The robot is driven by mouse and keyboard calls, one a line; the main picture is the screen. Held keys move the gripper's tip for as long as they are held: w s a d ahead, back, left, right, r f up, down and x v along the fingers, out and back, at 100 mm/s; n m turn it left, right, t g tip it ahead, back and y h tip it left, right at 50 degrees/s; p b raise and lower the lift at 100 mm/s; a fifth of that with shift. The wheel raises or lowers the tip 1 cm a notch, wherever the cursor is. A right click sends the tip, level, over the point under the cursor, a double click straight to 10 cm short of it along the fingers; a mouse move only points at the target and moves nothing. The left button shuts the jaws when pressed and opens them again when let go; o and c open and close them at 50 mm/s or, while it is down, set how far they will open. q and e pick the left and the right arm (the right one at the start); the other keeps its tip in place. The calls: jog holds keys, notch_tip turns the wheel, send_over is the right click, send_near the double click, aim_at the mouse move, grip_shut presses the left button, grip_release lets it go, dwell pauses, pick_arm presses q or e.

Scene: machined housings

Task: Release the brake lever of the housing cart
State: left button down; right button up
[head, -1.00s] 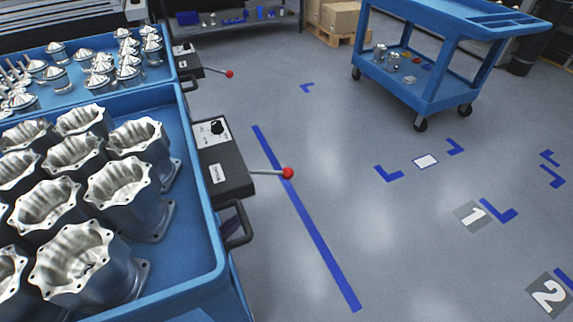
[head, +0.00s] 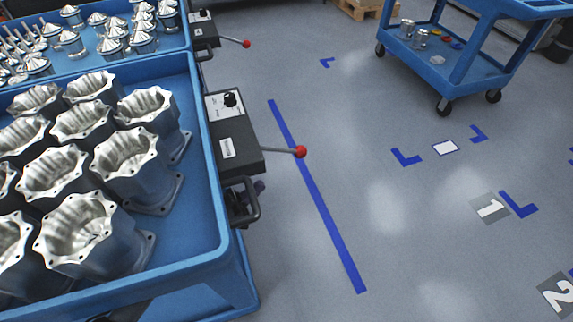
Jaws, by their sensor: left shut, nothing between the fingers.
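The housing cart (head: 208,262) is a blue cart at the left, carrying several silver machined housings (head: 130,155). On its right end is a black brake box (head: 238,148) with a light panel and a dark knob; the panel's lettering is too small to read. The brake lever (head: 280,150), a thin rod with a red ball (head: 300,152), sticks out to the right, nearly level in the picture. A dark part at the bottom edge, seemingly my left gripper (head: 128,305), is shut and empty, low beside the cart and well away from the lever. My right gripper is not in view.
A black handle (head: 246,204) sits below the brake box. A second blue cart (head: 187,42) with silver cone-topped parts stands behind, with its own red-ball lever (head: 246,43). A blue utility cart (head: 455,75) stands at upper right. The floor right of the blue line (head: 318,200) is open.

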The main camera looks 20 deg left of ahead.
aim_at(282, 150)
pick_arm(q)
jog(key=b+x, duration=0.5)
jog(key=x, duration=0.6)
jog(key=shift+w+d+r, duration=0.15)
jog(key=shift+w+d, duration=0.05)
jog(key=shift+w, duration=0.1)
jog(key=shift+a, duration=0.1)
